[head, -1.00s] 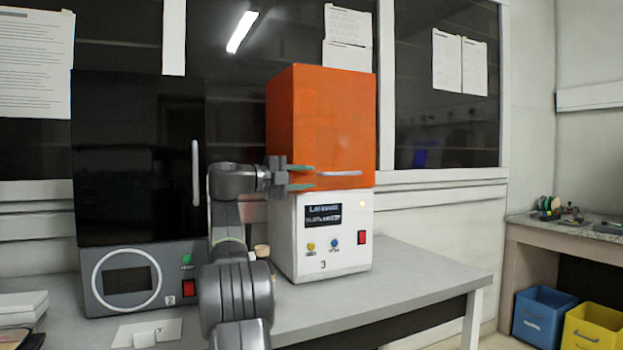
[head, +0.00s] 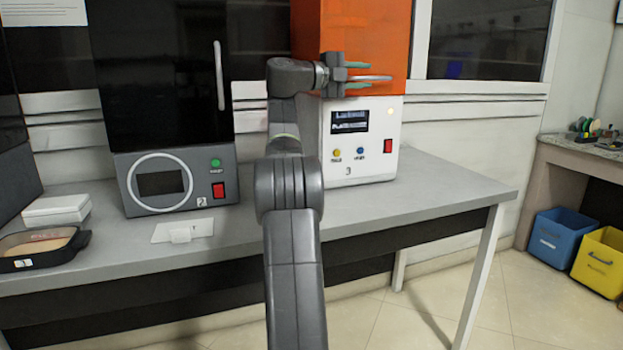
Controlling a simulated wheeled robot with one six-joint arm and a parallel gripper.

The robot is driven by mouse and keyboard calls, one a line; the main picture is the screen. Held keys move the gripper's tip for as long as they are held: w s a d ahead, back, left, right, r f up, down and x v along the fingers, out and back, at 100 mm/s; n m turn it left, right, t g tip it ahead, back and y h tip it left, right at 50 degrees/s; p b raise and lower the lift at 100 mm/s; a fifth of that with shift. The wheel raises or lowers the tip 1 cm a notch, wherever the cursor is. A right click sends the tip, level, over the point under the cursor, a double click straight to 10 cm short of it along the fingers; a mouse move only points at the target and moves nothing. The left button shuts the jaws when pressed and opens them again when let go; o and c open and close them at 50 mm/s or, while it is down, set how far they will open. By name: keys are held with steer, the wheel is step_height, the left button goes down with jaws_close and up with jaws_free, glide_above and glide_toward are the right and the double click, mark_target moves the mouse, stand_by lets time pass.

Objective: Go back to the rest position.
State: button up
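My gripper (head: 357,74) is in the upper middle of the head view, at the end of my raised grey arm. Its two greenish fingers are spread apart, one above the other, and point right. They appear in front of the orange upper part of the machine marked 3 (head: 397,50), close to its pale horizontal handle (head: 366,78). I see nothing held between the fingers. I cannot tell whether they touch the handle.
The black machine marked 2 (head: 158,90) stands left of my arm. A dark tray (head: 78,245), a white box (head: 57,208) and a white card (head: 175,230) lie on the grey table (head: 450,205). Blue (head: 541,240) and yellow (head: 600,262) bins stand on the floor at right.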

steer(key=shift+s+d+r, duration=0.1)
steer(key=shift+s+r, duration=0.05)
steer(key=shift+r, duration=0.05)
stand_by(0.4)
